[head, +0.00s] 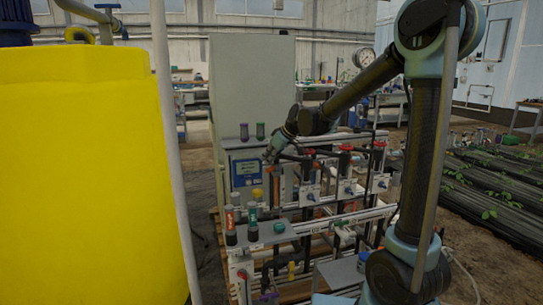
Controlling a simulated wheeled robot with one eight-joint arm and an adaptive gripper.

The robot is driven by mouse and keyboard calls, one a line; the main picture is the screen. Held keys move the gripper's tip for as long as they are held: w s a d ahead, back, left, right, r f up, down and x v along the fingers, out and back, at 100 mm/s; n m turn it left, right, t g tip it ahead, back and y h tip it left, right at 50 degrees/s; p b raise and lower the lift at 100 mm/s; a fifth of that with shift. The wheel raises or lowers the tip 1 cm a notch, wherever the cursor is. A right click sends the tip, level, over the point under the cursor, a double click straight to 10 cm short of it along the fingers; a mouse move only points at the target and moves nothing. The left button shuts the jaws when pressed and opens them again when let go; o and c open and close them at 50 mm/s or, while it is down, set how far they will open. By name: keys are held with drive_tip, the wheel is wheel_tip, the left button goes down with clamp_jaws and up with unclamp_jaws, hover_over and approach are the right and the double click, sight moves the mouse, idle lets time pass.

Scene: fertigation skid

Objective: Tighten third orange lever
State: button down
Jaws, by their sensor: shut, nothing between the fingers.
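A row of orange-red levers runs along the upper rail of the skid. One lever (309,152) is just right of my gripper, another lever (346,148) is farther right, and a further lever (379,143) is near the right end. Part of the row near my gripper is hidden by my arm, so I cannot tell which one counts as third. My gripper (268,158) is shut and empty, pointing down at the left end of the rail, in front of the grey cabinet. It is small in view, and I cannot tell whether it touches anything.
A large yellow tank (90,180) and a pale upright pole (170,150) fill the left. A grey cabinet (252,85) stands behind the skid. Red- and green-labelled cylinders (231,224) stand on a lower shelf. Planted beds (500,185) lie at the right.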

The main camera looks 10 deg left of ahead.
sight(270, 170)
drive_tip(key=shift+x, duration=1.55)
drive_tip(key=shift+s+d, duration=0.2)
drive_tip(key=shift+d, duration=0.05)
drive_tip(key=shift+s+d, duration=0.2)
drive_tip(key=shift+d, duration=0.55)
drive_tip(key=shift+s+d, duration=0.2)
drive_tip(key=shift+d, duration=0.5)
drive_tip(key=shift+s+d, duration=0.2)
drive_tip(key=shift+d, duration=0.75)
drive_tip(key=w+d+r, duration=0.2)
drive_tip(key=d+r, duration=0.3)
drive_tip(key=r, duration=0.3)
drive_tip(key=shift+w+d, duration=0.15)
drive_tip(key=shift+d, duration=0.1)
drive_tip(key=shift+f, duration=0.1)
